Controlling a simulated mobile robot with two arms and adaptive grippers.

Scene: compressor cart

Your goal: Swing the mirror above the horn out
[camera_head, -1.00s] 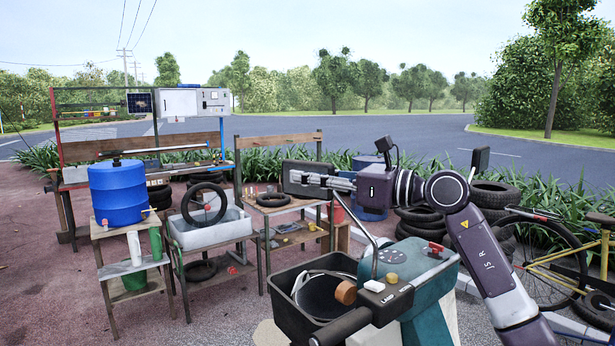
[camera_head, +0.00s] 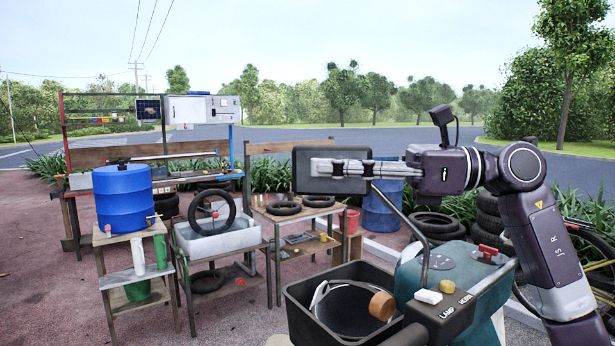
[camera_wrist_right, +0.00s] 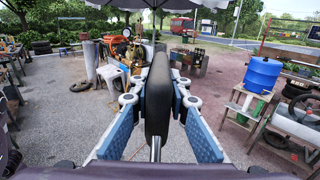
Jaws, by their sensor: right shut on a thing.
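The mirror (camera_head: 309,158) is a dark rounded rectangle on a thin grey stem (camera_head: 425,235). The stem rises from the cart's dark console (camera_head: 437,318), which carries the labels LAMP and HORN. My right gripper (camera_head: 338,168) comes in from the right, with its fingers across the mirror, and is shut on it. In the right wrist view the mirror (camera_wrist_right: 157,95) stands edge-on between the two blue-grey fingers, with its stem below. The horn button cannot be told apart clearly. My left gripper is not in view.
A black basket (camera_head: 300,305) with a dark round item and an orange-brown piece sits beside the console. The teal cart body (camera_head: 460,262) has a red knob (camera_head: 488,253). Behind stand a blue barrel (camera_head: 126,197), a grey basin (camera_head: 200,240), tables and tyres.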

